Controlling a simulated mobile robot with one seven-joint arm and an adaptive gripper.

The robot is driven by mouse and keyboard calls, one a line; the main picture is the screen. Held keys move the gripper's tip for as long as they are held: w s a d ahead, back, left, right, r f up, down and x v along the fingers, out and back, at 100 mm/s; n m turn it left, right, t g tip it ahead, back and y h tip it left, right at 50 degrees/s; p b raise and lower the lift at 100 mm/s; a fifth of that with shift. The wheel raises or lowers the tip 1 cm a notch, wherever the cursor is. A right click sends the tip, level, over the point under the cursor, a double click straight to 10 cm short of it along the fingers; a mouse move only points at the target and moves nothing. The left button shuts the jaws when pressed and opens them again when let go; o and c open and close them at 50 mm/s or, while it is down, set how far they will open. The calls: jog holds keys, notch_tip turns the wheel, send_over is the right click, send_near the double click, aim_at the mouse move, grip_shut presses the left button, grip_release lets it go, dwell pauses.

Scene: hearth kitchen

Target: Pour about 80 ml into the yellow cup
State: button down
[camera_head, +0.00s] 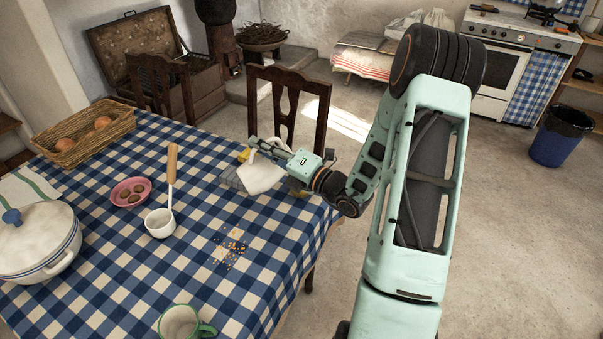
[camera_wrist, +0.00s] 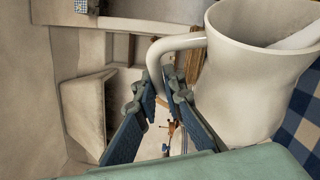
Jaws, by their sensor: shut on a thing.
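A white jug (camera_head: 262,178) is at the right part of the checked table, near its far edge. My gripper (camera_head: 258,146) is shut on the jug's handle (camera_wrist: 178,44). In the wrist view, the jug (camera_wrist: 250,85) stands right of the fingers (camera_wrist: 165,98), and a pale surface shows inside its mouth. I cannot tell whether the jug touches the table or how far it tilts. A small patch of yellow (camera_head: 243,155) shows just left of the jug, perhaps the yellow cup; most of it is hidden.
Orange crumbs (camera_head: 230,248), a white ladle (camera_head: 160,223), a pink bowl (camera_head: 131,192), a green-rimmed mug (camera_head: 182,322), a lidded pot (camera_head: 40,245) and a bread basket (camera_head: 85,135) are on the table. A chair (camera_head: 288,100) stands behind the jug.

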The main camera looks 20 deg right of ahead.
aim_at(245, 168)
jog(key=shift+w+d+r+m+p, duration=0.1)
jog(key=shift+d+r+m+p, duration=0.2)
jog(key=shift+d+r+p, duration=0.15)
dwell(0.8)
jog(key=shift+f, duration=0.15)
jog(key=a+f+n+b, duration=0.2)
jog(key=a+f+n+g+b, duration=0.1)
jog(key=a+f+n+b, duration=0.1)
jog(key=a+f, duration=0.1)
jog(key=shift+s+a+h, duration=0.2)
jog(key=shift+a+h, duration=0.05)
jog(key=shift+h, duration=0.15)
jog(key=shift+f+n, duration=0.1)
jog(key=shift+n, duration=0.2)
jog(key=shift+a+f+n+g+h+b, duration=0.2)
jog(key=shift+a+f+n+b, duration=0.1)
jog(key=shift+f, duration=0.15)
jog(key=shift+a+f+n+g+h+b, duration=0.1)
jog(key=shift+a+f+n+g+b, duration=0.15)
jog(key=shift+f, duration=0.2)
jog(key=shift+d, duration=0.1)
dwell(0.4)
